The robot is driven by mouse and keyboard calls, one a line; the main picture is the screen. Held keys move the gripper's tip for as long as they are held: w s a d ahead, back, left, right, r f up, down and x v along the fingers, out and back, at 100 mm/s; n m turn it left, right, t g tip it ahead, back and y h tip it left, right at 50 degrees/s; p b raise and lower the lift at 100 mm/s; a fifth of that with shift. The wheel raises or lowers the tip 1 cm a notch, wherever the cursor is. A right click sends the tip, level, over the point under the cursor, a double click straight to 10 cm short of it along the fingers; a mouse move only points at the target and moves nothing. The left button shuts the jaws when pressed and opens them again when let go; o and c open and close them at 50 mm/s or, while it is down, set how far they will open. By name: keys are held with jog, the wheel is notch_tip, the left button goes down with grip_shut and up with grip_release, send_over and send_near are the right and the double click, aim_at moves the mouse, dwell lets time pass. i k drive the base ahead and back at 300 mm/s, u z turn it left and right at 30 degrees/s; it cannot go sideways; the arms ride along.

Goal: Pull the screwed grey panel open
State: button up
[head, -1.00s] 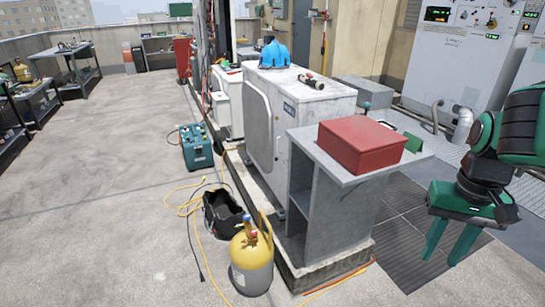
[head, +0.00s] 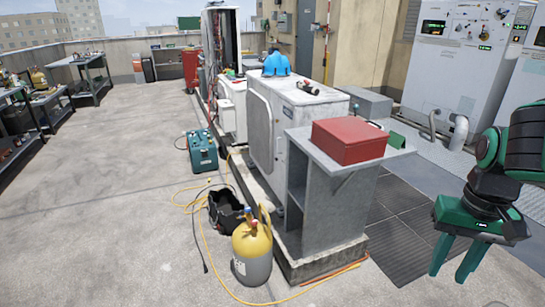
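A white condenser unit (head: 300,112) stands in the middle of the head view. A grey rounded panel (head: 259,128) covers its left-facing side and looks closed. Screws are too small to make out, so I cannot tell whether this is the screwed panel. My gripper (head: 448,277) hangs at the lower right, fingers pointing down, spread apart and empty. It is well to the right of the condenser and the metal stand, touching nothing.
A grey metal stand (head: 333,205) with a red box (head: 349,141) on it is between my gripper and the condenser. A yellow-topped gas cylinder (head: 252,250), black bag (head: 226,212), teal case (head: 202,151) and loose hoses lie left. Open floor (head: 100,200) spreads left.

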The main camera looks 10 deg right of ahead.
aim_at(286, 111)
jog(key=z, duration=0.2)
jog(key=i, duration=0.75)
jog(key=u, duration=0.15)
jog(key=k, duration=0.55)
jog(key=u, duration=0.4)
jog(key=i, duration=1.6)
jog(key=z, duration=0.5)
